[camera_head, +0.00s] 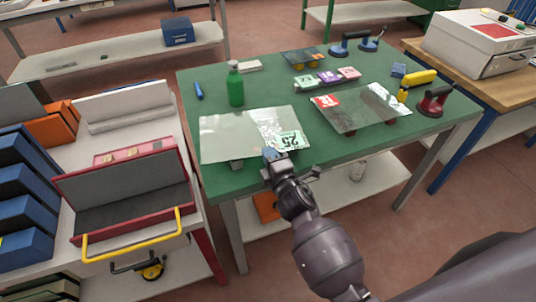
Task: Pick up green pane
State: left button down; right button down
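A clear, pale pane with a green-and-white label reading 25 (230,137) lies at the front left of the green table (330,160). It looks slightly raised, with a small dark block under its front edge. My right gripper (272,154) is at the pane's front edge, by the label. Its fingers are small and partly hidden by the wrist, so I cannot tell whether they are open or touching the glass. My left gripper is not in view.
A second pane with a red label (352,113) lies to the right. A green bottle (236,88), a red suction cup (434,102) and blue suction lifters (355,42) stand on the table. A red-framed rack with a yellow handle (130,233) is at left.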

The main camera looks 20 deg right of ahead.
notch_tip(320, 180, up, 19)
jog(key=p, duration=0.5)
jog(key=shift+f, duration=0.1)
